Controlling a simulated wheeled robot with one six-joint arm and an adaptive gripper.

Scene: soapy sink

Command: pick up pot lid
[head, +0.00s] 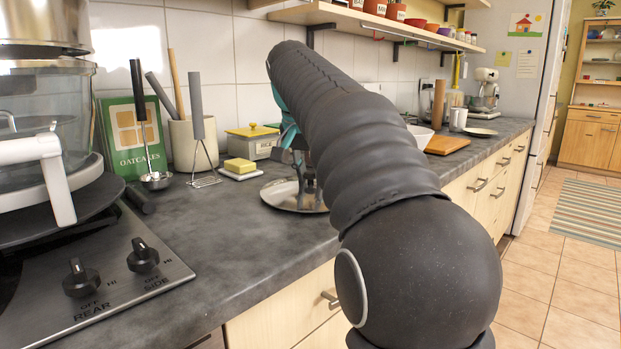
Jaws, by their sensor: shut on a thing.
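The pot lid (276,194) is a round, shiny metal disc on the dark grey counter, left of my arm. It looks flat and level; I cannot tell whether it touches the counter or is slightly above it. My gripper (305,192) points down over the lid's middle and is shut on it. The part between the fingers is too small and too covered to make out. My dark, ribbed arm hides the lid's right side and the counter behind it.
A butter dish (241,168), a masher (200,140) and a ladle (147,130) stand left of the lid. A crock (190,145), a green oatcakes box (128,135) and a yellow-lidded tin (253,145) stand behind. The stove (110,275) is at left. The front counter is clear.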

